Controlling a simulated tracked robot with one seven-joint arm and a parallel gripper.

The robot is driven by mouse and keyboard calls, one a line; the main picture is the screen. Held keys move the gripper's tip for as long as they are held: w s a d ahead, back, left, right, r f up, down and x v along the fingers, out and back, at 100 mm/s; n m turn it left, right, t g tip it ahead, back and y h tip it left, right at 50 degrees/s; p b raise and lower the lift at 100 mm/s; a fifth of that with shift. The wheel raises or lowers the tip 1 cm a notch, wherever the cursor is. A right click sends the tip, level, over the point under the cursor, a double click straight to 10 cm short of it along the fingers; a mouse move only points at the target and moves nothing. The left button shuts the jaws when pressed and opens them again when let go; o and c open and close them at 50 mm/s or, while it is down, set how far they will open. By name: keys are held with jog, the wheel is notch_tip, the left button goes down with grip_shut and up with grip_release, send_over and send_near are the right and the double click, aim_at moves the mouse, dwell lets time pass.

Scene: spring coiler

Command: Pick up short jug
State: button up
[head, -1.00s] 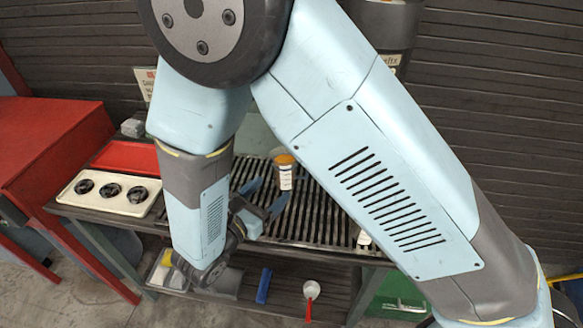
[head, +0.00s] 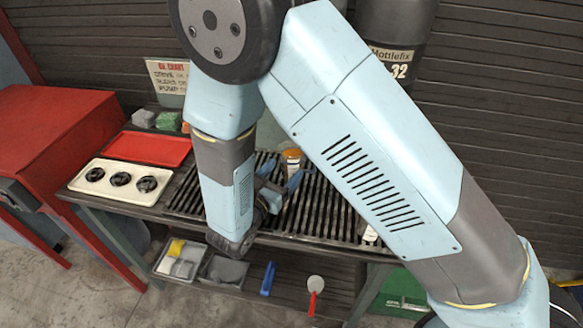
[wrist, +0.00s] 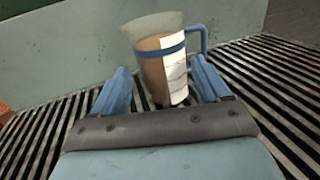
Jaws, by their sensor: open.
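The short jug (wrist: 160,62) is a clear cup with brown contents, a white label, a blue band and a blue handle on its right. It stands upright on the black slatted rack. In the head view only the upper part of the jug (head: 291,155) shows behind my gripper (head: 281,182). In the wrist view my gripper (wrist: 162,78) is open, with one blue finger to the left of the jug and one to the right. The jug's lower part lies between and just beyond the fingertips. The right finger is below the handle. I cannot tell whether either finger touches the jug.
A red tray (head: 148,149) and a cream holder with three black round pieces (head: 95,190) are left of the rack. On the lower shelf are bins (head: 180,262), a blue-handled tool (head: 267,279) and a red-handled scoop (head: 313,285). A pale panel (wrist: 55,55) stands behind the rack.

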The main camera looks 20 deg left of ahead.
aim_at(287, 168)
jog(key=shift+x, duration=2.6)
jog(key=shift+s+d, duration=0.1)
jog(key=c, duration=0.9)
jog(key=shift+c, duration=0.2)
